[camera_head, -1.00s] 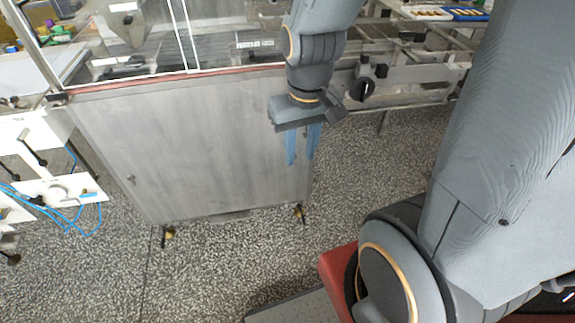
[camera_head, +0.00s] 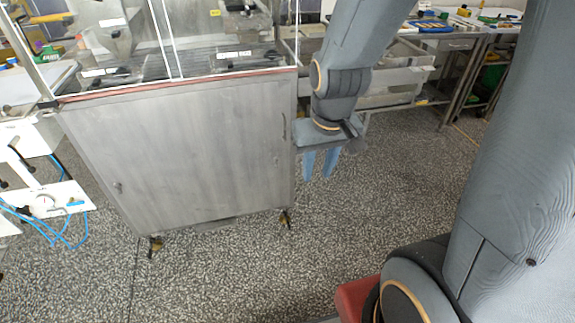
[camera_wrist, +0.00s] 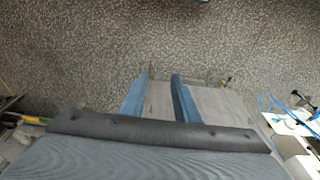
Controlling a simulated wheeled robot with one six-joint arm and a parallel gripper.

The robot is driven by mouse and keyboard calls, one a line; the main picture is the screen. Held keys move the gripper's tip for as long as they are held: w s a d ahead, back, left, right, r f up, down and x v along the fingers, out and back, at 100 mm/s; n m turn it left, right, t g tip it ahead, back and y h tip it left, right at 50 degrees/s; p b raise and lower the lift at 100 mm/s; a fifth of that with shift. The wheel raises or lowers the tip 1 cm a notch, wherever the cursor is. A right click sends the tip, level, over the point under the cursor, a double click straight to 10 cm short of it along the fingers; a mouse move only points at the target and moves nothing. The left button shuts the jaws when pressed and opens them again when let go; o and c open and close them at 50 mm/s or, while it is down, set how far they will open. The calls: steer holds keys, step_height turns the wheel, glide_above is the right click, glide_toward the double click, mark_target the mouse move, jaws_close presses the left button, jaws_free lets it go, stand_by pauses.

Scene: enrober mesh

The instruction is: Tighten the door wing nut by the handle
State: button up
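The grey metal cabinet door (camera_head: 190,150) is shut under the clear-walled machine in the head view. A slim upright handle (camera_head: 283,126) shows near its right edge, and a small dark fitting (camera_head: 118,187) sits low on its left side. I cannot make out a wing nut by the handle. My gripper (camera_head: 319,172) points down just right of the cabinet's right edge, with its blue fingers apart and nothing between them. In the wrist view my gripper (camera_wrist: 158,92) also shows its fingers apart, with the grey cabinet panel (camera_wrist: 218,118) behind them.
White equipment with blue hoses (camera_head: 62,205) stands left of the cabinet. Clear panels (camera_head: 225,35) rise above the door. A metal bench (camera_head: 400,85) stands behind my arm. The speckled floor (camera_head: 240,265) in front of the cabinet is open.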

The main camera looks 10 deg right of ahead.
steer(key=w+f+t+b, duration=0.8)
steer(key=w+f+b, duration=0.9)
steer(key=w+f, duration=0.8)
steer(key=t+b, duration=0.8)
steer(key=b, duration=0.7)
glide_toward(277, 161)
steer(key=w, duration=0.2)
steer(key=shift+w+b, duration=0.8)
steer(key=shift+w, duration=2.6)
jaws_close()
